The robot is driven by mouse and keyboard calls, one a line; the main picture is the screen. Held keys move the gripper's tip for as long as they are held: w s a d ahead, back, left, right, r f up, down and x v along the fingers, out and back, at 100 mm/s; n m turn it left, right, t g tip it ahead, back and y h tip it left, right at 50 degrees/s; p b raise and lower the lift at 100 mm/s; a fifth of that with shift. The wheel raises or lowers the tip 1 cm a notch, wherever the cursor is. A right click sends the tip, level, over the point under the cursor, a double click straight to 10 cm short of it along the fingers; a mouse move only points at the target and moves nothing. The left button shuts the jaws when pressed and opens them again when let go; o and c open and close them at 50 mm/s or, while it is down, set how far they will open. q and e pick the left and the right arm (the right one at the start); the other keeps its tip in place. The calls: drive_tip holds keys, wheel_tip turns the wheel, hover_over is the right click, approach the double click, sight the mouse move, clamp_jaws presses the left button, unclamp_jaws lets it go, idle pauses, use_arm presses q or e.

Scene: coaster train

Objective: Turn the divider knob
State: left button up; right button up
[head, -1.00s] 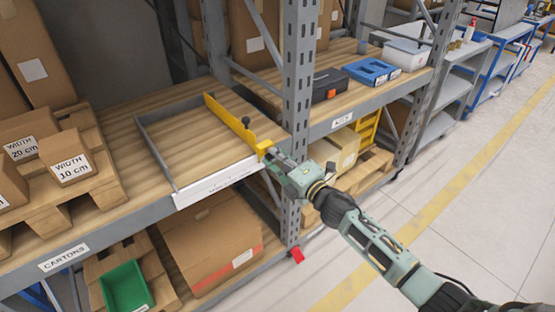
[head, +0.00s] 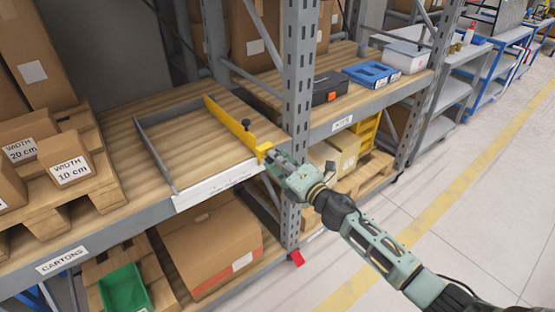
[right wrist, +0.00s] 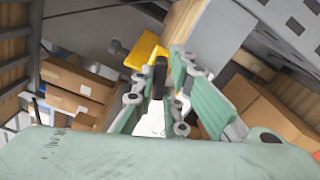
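The yellow divider (head: 228,121) stands on edge along the right side of a grey-framed bay on the wooden shelf. A small black post knob (head: 246,122) rises behind it. My right gripper (head: 270,156) is at the divider's front end, at the yellow bracket. In the right wrist view the yellow part (right wrist: 143,50) lies just beyond my fingers (right wrist: 161,88). A black upright handle (right wrist: 160,72), seemingly the divider knob, sits between the fingers, which look closed on it. Its contact faces are hidden. My left gripper is not in view.
A grey rack post (head: 298,100) stands close to the right of my gripper. A white label strip (head: 217,185) runs along the bay's front. Cartons (head: 66,160) sit on a pallet at left. A green bin (head: 125,288) is below. The floor aisle at right is clear.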

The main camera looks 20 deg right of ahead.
drive_tip(key=o, duration=0.4)
drive_tip(key=shift+c, duration=0.2)
drive_tip(key=shift+s, duration=0.1)
drive_tip(key=v, duration=1.1)
drive_tip(key=shift+s+d, duration=0.15)
drive_tip(key=shift+s, duration=0.25)
